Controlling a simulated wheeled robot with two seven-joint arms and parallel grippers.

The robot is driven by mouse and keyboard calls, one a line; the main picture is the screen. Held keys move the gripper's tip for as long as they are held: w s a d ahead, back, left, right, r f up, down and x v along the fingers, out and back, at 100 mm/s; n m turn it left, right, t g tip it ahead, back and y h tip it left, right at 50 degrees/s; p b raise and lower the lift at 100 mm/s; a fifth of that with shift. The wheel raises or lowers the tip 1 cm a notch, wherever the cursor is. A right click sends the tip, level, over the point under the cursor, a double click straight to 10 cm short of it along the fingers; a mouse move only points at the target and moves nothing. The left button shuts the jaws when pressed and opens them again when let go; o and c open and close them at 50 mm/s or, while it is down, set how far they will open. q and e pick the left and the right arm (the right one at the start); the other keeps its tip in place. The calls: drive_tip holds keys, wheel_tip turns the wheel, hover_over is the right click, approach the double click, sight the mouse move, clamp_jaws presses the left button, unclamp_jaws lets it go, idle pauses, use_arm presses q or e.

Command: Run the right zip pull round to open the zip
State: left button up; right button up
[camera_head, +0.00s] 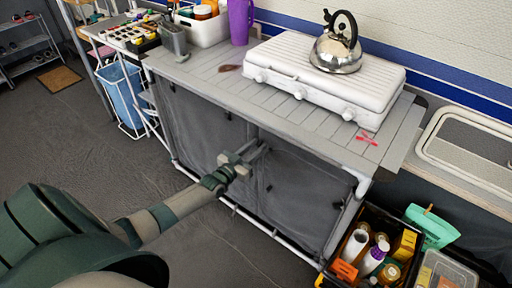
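The grey fabric front of the camping kitchen unit has a left panel (205,125) and a right panel (300,200), framed by white poles. A small dark spot (268,188) near the right panel's left edge may be a zip pull, but it is too small to be sure. My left gripper (259,150) is at the upper part of the front, near where the two panels meet, and covers part of the seam. I cannot tell whether its fingers hold anything or touch the fabric. My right gripper is not in view.
A white stove case (325,85) with a kettle (337,52) stands on the slatted top (225,85). A crate of bottles and boxes (345,225) stands on the floor at lower right. The floor (90,135) before the unit is clear.

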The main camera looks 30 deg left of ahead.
use_arm(q)
clamp_jaws()
idle(1.4)
